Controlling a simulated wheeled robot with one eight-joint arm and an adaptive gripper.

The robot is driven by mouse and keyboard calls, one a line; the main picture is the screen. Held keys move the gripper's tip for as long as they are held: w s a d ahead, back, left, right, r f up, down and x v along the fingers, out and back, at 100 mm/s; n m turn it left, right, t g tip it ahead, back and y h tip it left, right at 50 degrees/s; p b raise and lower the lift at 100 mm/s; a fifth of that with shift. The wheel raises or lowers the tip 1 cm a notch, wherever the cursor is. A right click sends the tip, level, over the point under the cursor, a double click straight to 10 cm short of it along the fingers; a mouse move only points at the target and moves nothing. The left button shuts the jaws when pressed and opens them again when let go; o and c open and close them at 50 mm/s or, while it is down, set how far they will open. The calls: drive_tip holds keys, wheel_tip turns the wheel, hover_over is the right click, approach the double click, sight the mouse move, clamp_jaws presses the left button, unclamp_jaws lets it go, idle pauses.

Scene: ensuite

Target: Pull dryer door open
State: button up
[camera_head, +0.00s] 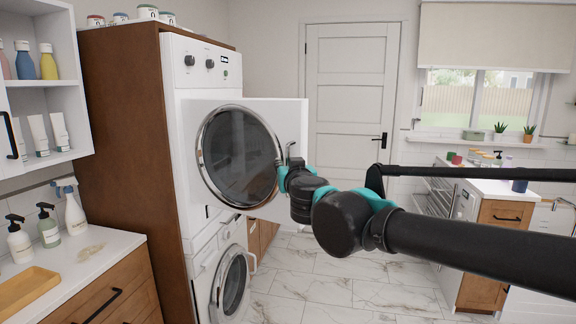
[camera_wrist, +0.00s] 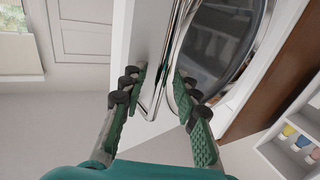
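The dryer is the upper white machine (camera_head: 201,62) of a stack in the head view. Its white door (camera_head: 297,115) has a round, chrome-rimmed dark window (camera_head: 238,158). The door stands partly open, swung out to the right, past the machine's front. The chrome handle (camera_head: 290,147) is at the door's right side, and shows in the wrist view (camera_wrist: 158,85). My gripper (camera_wrist: 160,82) is open, with its green fingers spread on either side of the handle, the right one close to the window rim. In the head view my gripper (camera_head: 287,170) is largely hidden by my wrist.
A washer (camera_head: 222,279) stands below the dryer, inside a brown cabinet (camera_head: 127,115). A counter (camera_head: 75,262) with bottles is at the left. A closed white door (camera_head: 352,100) is behind. Another counter (camera_head: 503,189) is at the right. The marble floor (camera_head: 318,285) between is clear.

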drive_tip(key=shift+s, duration=0.15)
drive_tip(key=s+d, duration=0.2)
drive_tip(key=s, duration=0.9)
drive_tip(key=shift+s, duration=0.3)
drive_tip(key=shift+d, duration=0.1)
drive_tip(key=w+a+f+n+g+y, duration=0.2)
drive_tip(key=w+a+f+n+y, duration=0.2)
drive_tip(key=a+f+y, duration=0.3)
drive_tip(key=d+f+g+h, duration=0.1)
drive_tip(key=d+f+g, duration=0.15)
drive_tip(key=f, duration=0.55)
drive_tip(key=d+f+g+h, duration=0.2)
drive_tip(key=d+f, duration=0.1)
drive_tip(key=f, duration=0.5)
drive_tip(key=s+d+f+m+g+h, duration=0.3)
drive_tip(key=s+d+f, duration=0.2)
drive_tip(key=d+f, duration=0.4)
drive_tip(key=s+d+f+m+g+h, duration=0.3)
drive_tip(key=s+d+f+g+h, duration=0.1)
drive_tip(key=d+f, duration=0.5)
drive_tip(key=shift+s+d+f, duration=0.2)
drive_tip(key=shift+s+d, duration=0.25)
drive_tip(key=shift+d, duration=0.5)
